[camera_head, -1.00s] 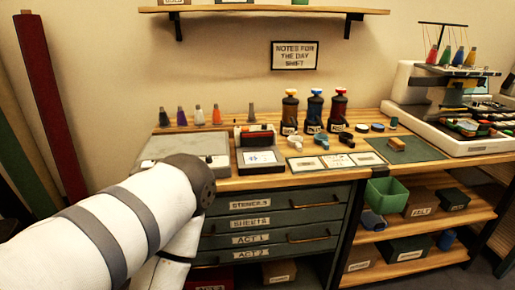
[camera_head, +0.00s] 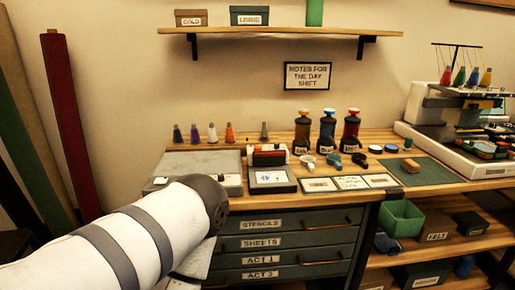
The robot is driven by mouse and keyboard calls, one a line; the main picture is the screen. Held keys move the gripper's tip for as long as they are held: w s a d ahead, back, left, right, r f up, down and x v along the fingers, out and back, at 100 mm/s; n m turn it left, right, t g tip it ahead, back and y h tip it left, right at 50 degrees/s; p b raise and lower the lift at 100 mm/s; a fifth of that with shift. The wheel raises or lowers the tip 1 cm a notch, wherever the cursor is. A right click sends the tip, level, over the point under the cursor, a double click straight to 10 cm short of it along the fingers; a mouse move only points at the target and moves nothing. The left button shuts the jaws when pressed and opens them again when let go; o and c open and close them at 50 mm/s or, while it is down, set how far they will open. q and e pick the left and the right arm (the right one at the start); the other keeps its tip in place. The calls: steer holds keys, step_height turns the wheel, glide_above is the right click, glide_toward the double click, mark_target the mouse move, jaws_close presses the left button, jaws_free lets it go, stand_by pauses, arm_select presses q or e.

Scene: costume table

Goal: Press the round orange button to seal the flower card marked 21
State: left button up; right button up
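A small machine (camera_head: 268,153) with a red-orange bar on its front stands on the wooden worktop. A pale card or plate with a blue mark (camera_head: 266,177) lies in the dark tray in front of it. The mark is too small to read as 21. I cannot make out a round orange button for certain. My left arm comes in from the left, with its dark joint in front of the worktop's left end; its gripper is not in view. My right gripper is not in view either.
A grey flat-topped unit (camera_head: 195,163) stands left of the machine, partly behind my arm. Several dark bottles (camera_head: 328,130), framed cards (camera_head: 349,182) and a green mat (camera_head: 425,170) lie to the right. Drawers (camera_head: 290,242) are below; a shelf (camera_head: 280,32) hangs above.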

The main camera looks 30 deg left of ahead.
arm_select(q)
steer(key=shift+c, duration=0.2)
jaws_close()
stand_by(1.0)
